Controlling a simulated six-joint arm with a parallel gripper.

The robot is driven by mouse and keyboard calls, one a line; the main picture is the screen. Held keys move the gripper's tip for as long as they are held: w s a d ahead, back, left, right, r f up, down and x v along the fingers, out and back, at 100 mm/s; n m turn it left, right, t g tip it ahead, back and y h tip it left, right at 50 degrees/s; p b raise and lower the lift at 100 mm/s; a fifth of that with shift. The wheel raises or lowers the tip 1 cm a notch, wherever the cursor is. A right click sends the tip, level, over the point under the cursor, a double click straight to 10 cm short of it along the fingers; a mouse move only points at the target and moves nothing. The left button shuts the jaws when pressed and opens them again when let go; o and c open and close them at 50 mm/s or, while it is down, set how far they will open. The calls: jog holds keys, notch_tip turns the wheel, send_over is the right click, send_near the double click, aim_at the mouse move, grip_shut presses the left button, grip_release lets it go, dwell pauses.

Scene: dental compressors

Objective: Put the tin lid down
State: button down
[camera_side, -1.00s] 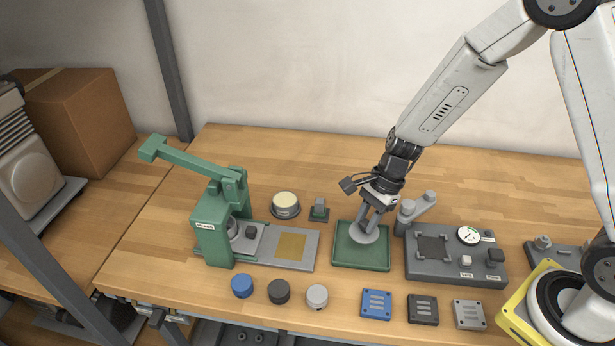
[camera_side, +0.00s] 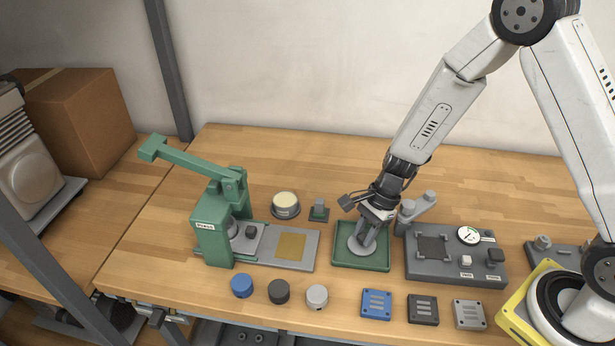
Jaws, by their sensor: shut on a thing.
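The tin lid (camera_side: 357,250) is a grey disc held under my gripper (camera_side: 365,240). My gripper points down into the green tray (camera_side: 383,264) and is shut on the lid's upper side. The lid is low inside the tray's outline, close to its floor. I cannot tell whether it touches the floor. The fingers hide part of the lid and the tray's back right part.
A green press (camera_side: 213,230) with a grey plate stands left of the tray. A grey gauge fixture (camera_side: 425,265) stands close on the right. A cream-topped tin (camera_side: 285,204) is behind. Knobs (camera_side: 279,291) and square plates (camera_side: 376,304) line the front.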

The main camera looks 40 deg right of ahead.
jog(key=shift+f, duration=0.1)
jog(key=shift+c, duration=2.3)
grip_release()
jog(key=v, duration=1.2)
jog(key=shift+s, duration=0.1)
